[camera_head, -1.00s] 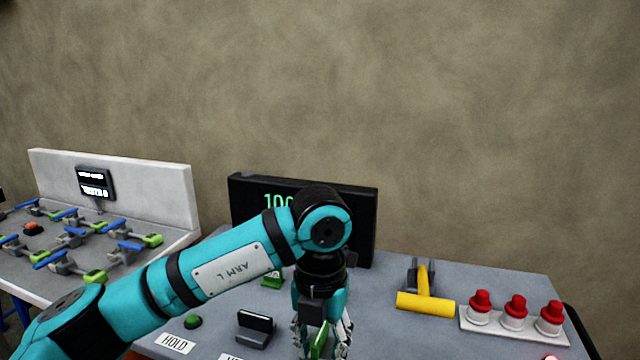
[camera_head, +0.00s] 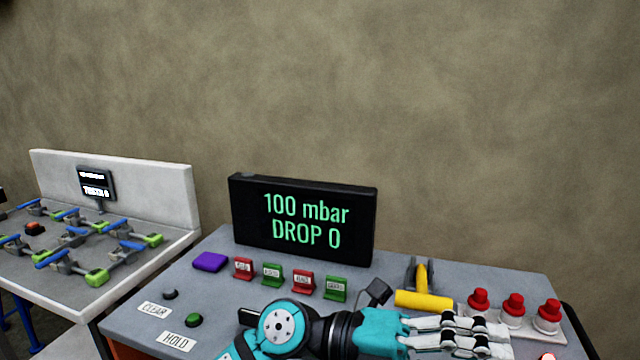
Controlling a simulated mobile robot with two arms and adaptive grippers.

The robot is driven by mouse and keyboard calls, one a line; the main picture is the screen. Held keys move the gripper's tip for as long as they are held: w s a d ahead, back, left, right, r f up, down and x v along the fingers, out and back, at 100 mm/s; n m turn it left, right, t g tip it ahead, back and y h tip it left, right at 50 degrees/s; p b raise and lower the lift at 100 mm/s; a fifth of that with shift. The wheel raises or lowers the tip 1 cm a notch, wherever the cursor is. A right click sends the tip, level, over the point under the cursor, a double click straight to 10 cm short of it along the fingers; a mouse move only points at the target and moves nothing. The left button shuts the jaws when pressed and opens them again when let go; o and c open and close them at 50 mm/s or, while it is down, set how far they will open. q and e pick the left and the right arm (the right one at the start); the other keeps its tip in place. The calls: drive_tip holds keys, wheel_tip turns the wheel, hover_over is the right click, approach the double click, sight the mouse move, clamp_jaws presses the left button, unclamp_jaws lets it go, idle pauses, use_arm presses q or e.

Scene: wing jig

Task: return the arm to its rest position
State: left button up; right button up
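My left arm (camera_head: 283,328) is folded low at the bottom of the head view, in front of the console. Its gripper (camera_head: 500,338) points to the right over the console's front part, below the yellow handle. Its pale fingers lie close together in this view, and I cannot tell whether they are open or shut. I see nothing clearly held in them. My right gripper is not in view.
The console (camera_head: 215,292) carries a black display (camera_head: 305,222) reading "100 mbar DROP 0". Red and green tags (camera_head: 303,284), a purple block (camera_head: 209,262), a yellow handle (camera_head: 424,301) and red-capped knobs (camera_head: 513,306) stand on it. A clamp table (camera_head: 125,270) is at left.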

use_arm(q)
drive_tip(key=w+a+r+n+t+h, duration=0.2)
drive_tip(key=w+a+n+t, duration=0.4)
drive_tip(key=n+t, duration=0.45)
drive_tip(key=w+a+r+n+t+h, duration=0.1)
drive_tip(key=w+a+r+n+t, duration=0.1)
drive_tip(key=w+a+n+t, duration=0.6)
drive_tip(key=w+a+f+n+t+y, duration=0.2)
drive_tip(key=a+f+n+t+y, duration=0.4)
drive_tip(key=f+n+t+y, duration=0.5)
drive_tip(key=s+a+f+n+g+y, duration=0.2)
drive_tip(key=a+f+n+g+y, duration=0.65)
drive_tip(key=f, duration=0.45)
drive_tip(key=s+a+f+g, duration=0.3)
drive_tip(key=s+f+g, duration=0.1)
drive_tip(key=s+f, duration=0.35)
drive_tip(key=s+a+f+g+y, duration=0.1)
drive_tip(key=s+a+f+g, duration=0.2)
drive_tip(key=s+f, duration=0.4)
drive_tip(key=s+a+f+g, duration=0.3)
drive_tip(key=s+f+g, duration=0.15)
drive_tip(key=s, duration=0.45)
wheel_tip(320, 180, down, 27)
drive_tip(key=s, duration=0.2)
drive_tip(key=s+a+f+g, duration=0.2)
drive_tip(key=s+f, duration=1.3)
drive_tip(key=s, duration=0.1)
drive_tip(key=shift+a, duration=0.2)
